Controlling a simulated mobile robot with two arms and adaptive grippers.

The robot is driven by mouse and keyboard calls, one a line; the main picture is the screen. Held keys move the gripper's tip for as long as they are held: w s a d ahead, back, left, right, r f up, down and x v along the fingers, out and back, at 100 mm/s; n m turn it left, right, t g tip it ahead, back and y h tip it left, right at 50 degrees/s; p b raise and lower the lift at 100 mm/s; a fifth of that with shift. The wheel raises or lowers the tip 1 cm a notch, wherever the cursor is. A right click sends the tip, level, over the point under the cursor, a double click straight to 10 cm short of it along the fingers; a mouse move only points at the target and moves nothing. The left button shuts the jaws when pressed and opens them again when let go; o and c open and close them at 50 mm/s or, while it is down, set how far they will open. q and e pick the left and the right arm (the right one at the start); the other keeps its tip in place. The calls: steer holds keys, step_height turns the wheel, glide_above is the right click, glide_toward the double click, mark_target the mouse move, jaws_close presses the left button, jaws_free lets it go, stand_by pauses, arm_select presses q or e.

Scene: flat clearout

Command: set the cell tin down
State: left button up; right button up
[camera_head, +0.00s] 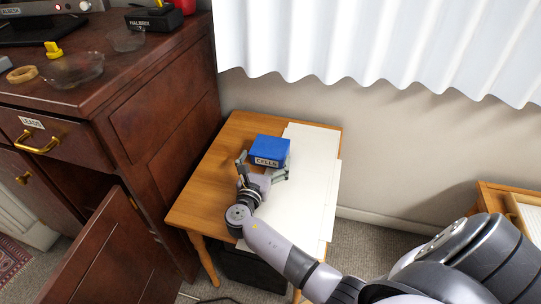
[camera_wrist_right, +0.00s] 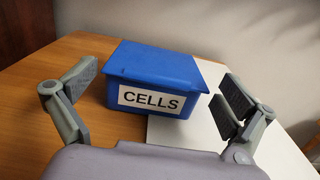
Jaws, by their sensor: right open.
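The cell tin (camera_head: 269,149) is a blue box with a lid and a white "CELLS" label. It stands upright on the small wooden table (camera_head: 218,158), partly over the white sheets. The tin also shows in the right wrist view (camera_wrist_right: 155,75). My right gripper (camera_head: 264,168) is open on the near side of the tin. In the right wrist view its fingers (camera_wrist_right: 160,98) are spread wide, one to each side of the tin, with gaps between them and it. My left gripper is not in view.
White sheets (camera_head: 312,175) cover the table's right part. A dark wooden cabinet (camera_head: 165,120) stands close on the left, with its lower door (camera_head: 95,255) open. A white curtain (camera_head: 380,45) hangs behind. A dark box (camera_head: 255,268) is under the table.

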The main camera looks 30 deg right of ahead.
steer(key=shift+b+x, duration=0.3)
steer(key=shift+x, duration=1.7)
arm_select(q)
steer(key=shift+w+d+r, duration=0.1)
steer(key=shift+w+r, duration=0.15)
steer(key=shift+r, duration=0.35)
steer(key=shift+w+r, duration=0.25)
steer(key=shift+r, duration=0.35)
arm_select(e)
steer(key=shift+a+f, duration=0.15)
steer(key=shift+c, duration=0.4)
steer(key=c, duration=1.2)
steer(key=shift+c, duration=1.3)
